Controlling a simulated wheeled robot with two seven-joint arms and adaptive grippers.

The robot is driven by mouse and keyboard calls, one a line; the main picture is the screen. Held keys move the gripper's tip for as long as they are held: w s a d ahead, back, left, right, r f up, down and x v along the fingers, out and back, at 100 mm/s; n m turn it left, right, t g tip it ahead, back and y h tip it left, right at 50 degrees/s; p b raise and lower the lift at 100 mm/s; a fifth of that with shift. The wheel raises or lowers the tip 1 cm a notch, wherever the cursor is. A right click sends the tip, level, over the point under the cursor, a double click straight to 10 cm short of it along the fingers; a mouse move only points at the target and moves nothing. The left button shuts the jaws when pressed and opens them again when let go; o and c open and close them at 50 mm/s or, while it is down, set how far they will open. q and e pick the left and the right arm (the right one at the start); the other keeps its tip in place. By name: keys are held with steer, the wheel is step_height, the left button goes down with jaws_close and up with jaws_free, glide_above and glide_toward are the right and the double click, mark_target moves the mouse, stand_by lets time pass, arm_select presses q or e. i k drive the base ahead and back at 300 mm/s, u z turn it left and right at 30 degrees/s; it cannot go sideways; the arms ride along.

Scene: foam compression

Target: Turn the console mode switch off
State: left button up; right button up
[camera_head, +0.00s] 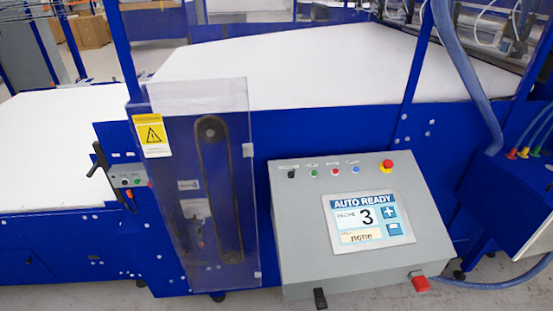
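The grey console (298,237) stands at centre right with its sloped face toward me. Along its top row sit a small black switch (291,174) at the left end, then green (313,173), red (335,172) and blue (353,169) buttons. The labels above them are too small to read, and I cannot make out the black switch's position. The screen (369,221) reads "AUTO READY", the number 3 and "none". Neither of my grippers is in view.
A red emergency-type button (387,166) sits at the console's top right. A black part (320,298) and a red part (421,284) stick out at its lower edge. A clear guard (180,230) covers a belt at left. A blue hose (465,70) hangs at right.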

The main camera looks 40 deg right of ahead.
mark_target(290, 175)
steer(key=i, duration=0.4)
steer(key=z, duration=0.75)
